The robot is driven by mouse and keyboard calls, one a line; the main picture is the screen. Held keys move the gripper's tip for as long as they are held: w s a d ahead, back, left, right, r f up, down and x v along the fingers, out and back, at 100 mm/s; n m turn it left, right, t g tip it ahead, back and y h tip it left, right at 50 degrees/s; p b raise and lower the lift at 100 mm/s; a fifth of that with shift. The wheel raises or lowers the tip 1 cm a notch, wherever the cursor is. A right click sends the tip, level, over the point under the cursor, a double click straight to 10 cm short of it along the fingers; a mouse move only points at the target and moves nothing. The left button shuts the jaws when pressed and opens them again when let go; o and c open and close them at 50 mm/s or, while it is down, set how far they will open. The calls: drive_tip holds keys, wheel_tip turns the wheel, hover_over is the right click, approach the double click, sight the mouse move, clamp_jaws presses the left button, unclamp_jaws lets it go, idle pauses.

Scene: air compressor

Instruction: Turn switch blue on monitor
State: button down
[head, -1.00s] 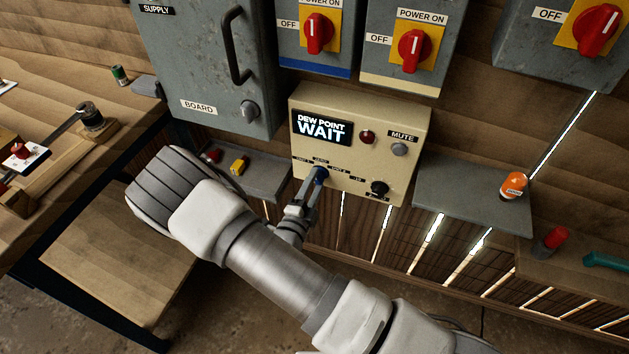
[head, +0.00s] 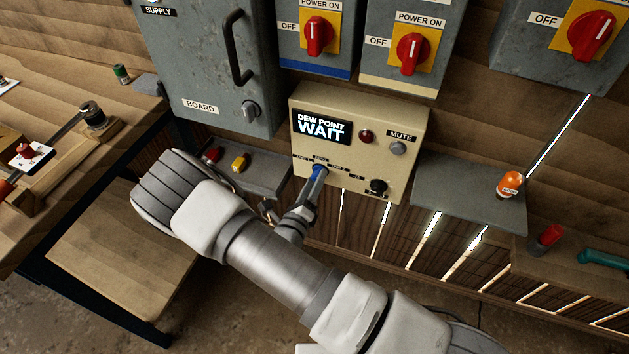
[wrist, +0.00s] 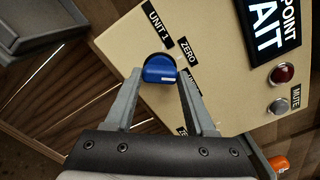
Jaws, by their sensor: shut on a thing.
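The monitor (head: 358,150) is a beige box on the wall, and its display reads "DEW POINT WAIT". The blue switch (head: 319,171) is a knob at the monitor's lower left. In the wrist view the blue switch (wrist: 159,69) sits between my fingertips, with labels "UNIT 1" and "ZERO" near it. My gripper (wrist: 160,82) is shut on the blue switch, one finger on each side. In the head view my gripper (head: 314,180) reaches the switch from below, and the fingers partly hide its lower side.
A black knob (head: 378,187), a red lamp (head: 366,137) and a grey mute button (head: 398,148) are on the monitor. Grey shelves flank it; the right shelf (head: 465,195) holds an orange item (head: 509,185). The left shelf holds a yellow item (head: 240,162).

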drive_tip(key=shift+m, duration=1.2)
drive_tip(key=shift+c, duration=1.2)
unclamp_jaws()
drive_tip(key=v, duration=1.7)
drive_tip(key=shift+s+p, duration=0.25)
drive_tip(key=shift+p, duration=0.1)
drive_tip(key=shift+a+r, duration=0.1)
